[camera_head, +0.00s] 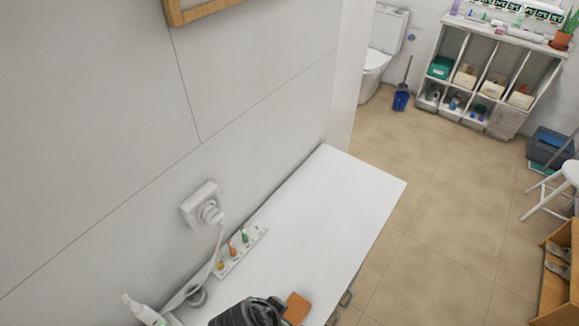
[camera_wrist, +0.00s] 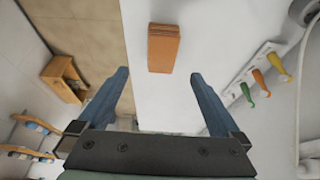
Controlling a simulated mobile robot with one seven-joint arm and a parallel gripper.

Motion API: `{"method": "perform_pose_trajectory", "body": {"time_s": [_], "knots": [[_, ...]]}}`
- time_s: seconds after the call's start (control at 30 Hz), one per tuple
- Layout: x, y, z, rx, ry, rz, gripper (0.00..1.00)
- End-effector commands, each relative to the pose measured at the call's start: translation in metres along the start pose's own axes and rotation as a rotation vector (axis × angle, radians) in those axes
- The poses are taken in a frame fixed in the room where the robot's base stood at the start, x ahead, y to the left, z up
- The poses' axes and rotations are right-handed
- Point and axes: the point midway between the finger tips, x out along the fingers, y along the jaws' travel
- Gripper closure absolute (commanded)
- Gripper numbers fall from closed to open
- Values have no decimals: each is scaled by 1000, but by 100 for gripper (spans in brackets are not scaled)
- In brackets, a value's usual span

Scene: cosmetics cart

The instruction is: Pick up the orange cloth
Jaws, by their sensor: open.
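The orange cloth (camera_head: 297,308) is a small folded block lying on the white counter top (camera_head: 335,195), near its front edge in the head view. In the wrist view the cloth (camera_wrist: 163,48) lies ahead of my gripper, a little right of the middle between the fingertips. My gripper (camera_wrist: 157,80) is open and empty, with its two blue-grey fingers wide apart and not touching the cloth. In the head view my dark gripper body (camera_head: 247,312) shows at the bottom, just left of the cloth, and its fingers are not clearly seen there.
The counter's far part is bare. A shelf unit (camera_head: 490,75) and white stool (camera_head: 565,185) stand beyond.

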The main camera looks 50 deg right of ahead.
Motion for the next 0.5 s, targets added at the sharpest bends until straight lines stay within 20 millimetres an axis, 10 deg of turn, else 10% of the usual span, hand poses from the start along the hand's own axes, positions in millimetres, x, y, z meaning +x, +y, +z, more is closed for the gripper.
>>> {"method": "perform_pose_trajectory", "body": {"time_s": [0.5], "knots": [[57, 0, -1, 0, -1, -1, 0]]}}
